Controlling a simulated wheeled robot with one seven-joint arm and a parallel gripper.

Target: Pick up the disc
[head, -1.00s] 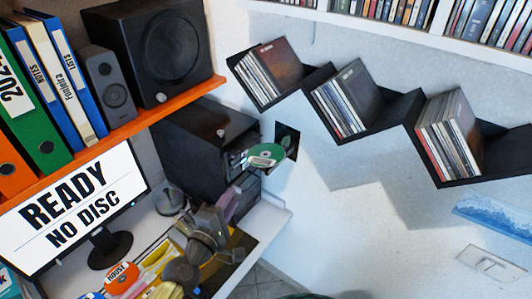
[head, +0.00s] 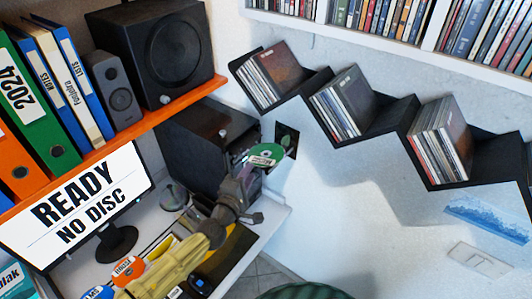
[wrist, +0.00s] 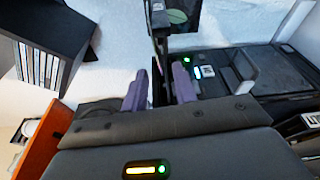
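The green disc (head: 266,154) with a white label shows in the head view, beside the front of the black tower (head: 200,140) and before a small dark picture on the wall. What supports it is unclear. My gripper (head: 250,182) is just below the disc in the head view, partly hidden behind my wrist. In the wrist view my gripper (wrist: 160,86) has its two purple fingers apart, with a narrow dark upright part between or beyond them. I cannot tell whether that part is touched. The disc cannot be made out surely in the wrist view.
A monitor (head: 75,205) reads "READY NO DISC". An orange shelf (head: 130,132) with binders and speakers overhangs the desk at left. A black zigzag shelf (head: 385,125) holds discs in cases on the wall. A small dark picture (head: 289,136) hangs near the disc.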

